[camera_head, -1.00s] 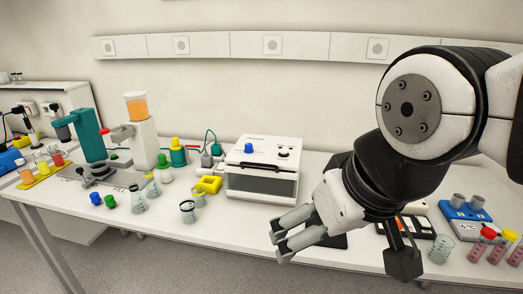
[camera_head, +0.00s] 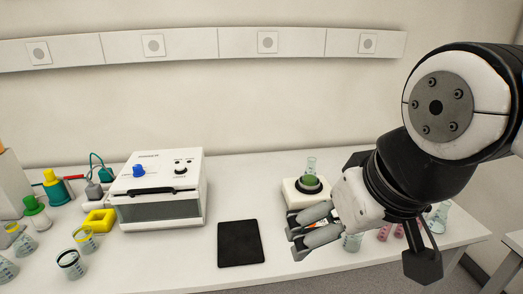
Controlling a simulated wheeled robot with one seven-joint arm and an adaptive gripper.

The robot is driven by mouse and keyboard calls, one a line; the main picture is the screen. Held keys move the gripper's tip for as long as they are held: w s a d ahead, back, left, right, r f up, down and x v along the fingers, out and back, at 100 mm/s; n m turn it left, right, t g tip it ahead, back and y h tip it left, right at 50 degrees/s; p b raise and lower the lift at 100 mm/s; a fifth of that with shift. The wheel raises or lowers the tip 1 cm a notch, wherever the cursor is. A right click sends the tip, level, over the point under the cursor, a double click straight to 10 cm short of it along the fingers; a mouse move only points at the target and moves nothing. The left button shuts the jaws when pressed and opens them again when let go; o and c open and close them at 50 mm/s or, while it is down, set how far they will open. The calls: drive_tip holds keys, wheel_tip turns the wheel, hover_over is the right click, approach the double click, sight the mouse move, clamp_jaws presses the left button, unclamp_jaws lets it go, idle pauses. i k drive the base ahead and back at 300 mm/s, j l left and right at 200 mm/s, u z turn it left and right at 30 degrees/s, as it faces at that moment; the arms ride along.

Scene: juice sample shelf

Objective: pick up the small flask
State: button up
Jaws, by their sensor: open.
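Several pieces of clear glassware could be the small flask, and I cannot tell which one it is. A vessel with a yellow band (camera_head: 84,240) and a dark-rimmed vessel (camera_head: 70,264) stand at the lower left of the table. A clear conical flask (camera_head: 440,213) stands at the right, partly behind my arm. A narrow clear glass neck (camera_head: 311,165) rises above a green and black part on a small white device. My gripper (camera_head: 294,234) is open and empty, in front of that device and right of the black pad.
A white box with a blue knob (camera_head: 157,188) stands left of centre, beside a yellow block (camera_head: 97,222). A black pad (camera_head: 240,243) lies flat on the white table (camera_head: 262,195). A clear beaker (camera_head: 352,243) and pink tubes (camera_head: 385,231) are near my arm.

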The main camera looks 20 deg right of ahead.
sight(309, 178)
drive_tip(key=z, duration=0.4)
drive_tip(key=j+z, duration=0.25)
drive_tip(key=j, duration=0.9)
drive_tip(key=j+z, duration=0.25)
drive_tip(key=j, duration=0.85)
drive_tip(key=i+j, duration=0.15)
drive_tip(key=i, duration=0.05)
